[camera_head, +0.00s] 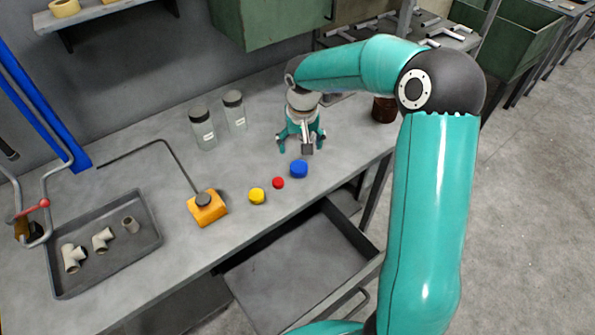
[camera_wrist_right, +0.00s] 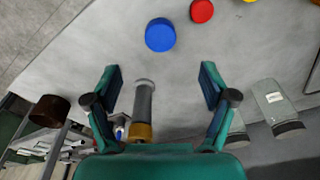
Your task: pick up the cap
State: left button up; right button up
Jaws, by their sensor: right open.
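Three round caps lie apart in a row on the grey table: a blue one (camera_head: 299,169), a smaller red one (camera_head: 278,183) and a yellow one (camera_head: 257,196). In the right wrist view the blue cap (camera_wrist_right: 160,34) lies ahead of the fingertips, with the red cap (camera_wrist_right: 202,11) beyond it and the yellow cap cut off at the top edge. My right gripper (camera_head: 302,145) points down over the table, just behind the blue cap. Its fingers (camera_wrist_right: 160,76) are open and spread apart, touching no cap. My left gripper is out of view.
A grey cylinder with a brass-coloured end (camera_wrist_right: 143,105) shows between the fingers, its distance unclear. Two clear jars (camera_head: 203,130) stand behind left, a brown container (camera_head: 383,109) at right. An orange block with a bent rod (camera_head: 208,208) and a tray of pipe fittings (camera_head: 153,238) lie left.

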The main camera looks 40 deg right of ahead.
jog(key=b, duration=0.2)
send_over(299, 166)
jog(key=s, duration=0.1)
jog(key=f, duration=0.3)
jog(key=a+f, duration=0.1)
jog(key=f, duration=0.1)
jog(key=shift+s+f, duration=0.1)
jog(key=shift+f, duration=0.1)
jog(key=shift+w+d+f+b, duration=0.2)
jog(key=shift+f+b, duration=0.25)
jog(key=shift+f, duration=0.5)
jog(key=shift+w+d+f+b, duration=0.15)
jog(key=shift+f+b, duration=0.3)
jog(key=shift+f, duration=0.55)
jog(key=shift+w+d+f+b, duration=0.15)
jog(key=shift+f+b, duration=0.3)
jog(key=shift+f, duration=0.5)
jog(key=shift+r, duration=0.1)
jog(key=shift+c, duration=0.5)
jog(key=c, duration=0.9)
jog(key=shift+c, duration=0.2)
jog(key=shift+r, duration=0.1)
